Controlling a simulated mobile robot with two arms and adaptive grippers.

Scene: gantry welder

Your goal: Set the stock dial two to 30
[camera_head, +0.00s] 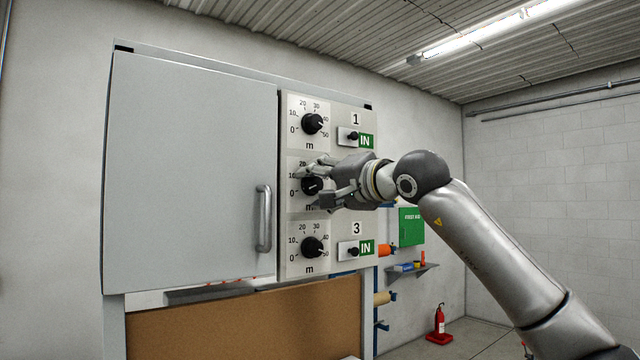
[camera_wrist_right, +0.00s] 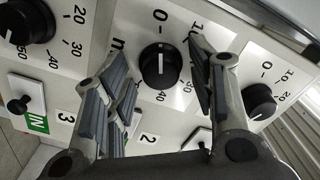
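Stock dial two (camera_head: 311,186) is the middle black knob on the panel, partly hidden by my right gripper (camera_head: 315,184) in the head view. In the right wrist view the dial (camera_wrist_right: 158,66) sits between the spread fingers of the gripper (camera_wrist_right: 160,78). Its white mark lies along the line between the 0 at the top and the 40 at the bottom, seemingly towards 0. The fingers are open on either side of the knob, with gaps visible; the 20 and 30 marks are largely hidden. My left gripper is not in view.
Dial one (camera_head: 312,124) is above and dial three (camera_head: 312,247) below, each with a small switch and green IN label. A grey cabinet door (camera_head: 185,170) with a handle (camera_head: 264,218) is left of the panel. Open room lies to the right.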

